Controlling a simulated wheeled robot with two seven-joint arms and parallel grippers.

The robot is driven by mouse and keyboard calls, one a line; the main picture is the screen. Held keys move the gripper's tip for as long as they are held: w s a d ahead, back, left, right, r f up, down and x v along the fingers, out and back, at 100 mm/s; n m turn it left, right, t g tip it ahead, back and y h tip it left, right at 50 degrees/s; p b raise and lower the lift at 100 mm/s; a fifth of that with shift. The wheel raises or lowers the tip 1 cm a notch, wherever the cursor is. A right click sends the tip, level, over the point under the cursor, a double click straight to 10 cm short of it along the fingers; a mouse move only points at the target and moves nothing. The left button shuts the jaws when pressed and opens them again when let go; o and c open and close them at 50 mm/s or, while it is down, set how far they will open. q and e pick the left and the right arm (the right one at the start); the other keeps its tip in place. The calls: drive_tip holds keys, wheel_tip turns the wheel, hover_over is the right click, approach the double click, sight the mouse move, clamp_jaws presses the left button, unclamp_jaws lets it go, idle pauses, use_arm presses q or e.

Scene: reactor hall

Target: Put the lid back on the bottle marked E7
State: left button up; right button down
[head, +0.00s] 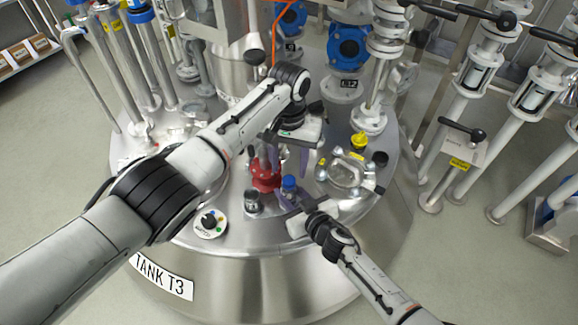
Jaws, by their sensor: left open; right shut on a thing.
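A small bottle-like thing (252,201) with a dark top stands left of my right gripper. I cannot read an E7 mark on anything.
The steel tank top (225,190) is crowded. A round dial (210,223) is at the front left, a clamped glass port (346,173) at the right, a yellow fitting (358,141) behind it. Tall pipes (372,90) rise at the back. The front rim is fairly clear.

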sight(289, 180)
use_arm(q)
drive_tip(key=shift+c, duration=0.2)
drive_tip(key=r+n, duration=0.2)
drive_tip(key=shift+w+r+n, duration=0.15)
drive_tip(key=shift+w+n, duration=0.1)
drive_tip(key=shift+n, duration=0.15)
drive_tip(key=shift+s+r+n, duration=0.2)
drive_tip(key=shift+r+n, duration=0.4)
drive_tip(key=shift+n, duration=0.6)
drive_tip(key=shift+f, duration=0.1)
drive_tip(key=shift+f, duration=3.9)
drive_tip(key=shift+c, duration=0.3)
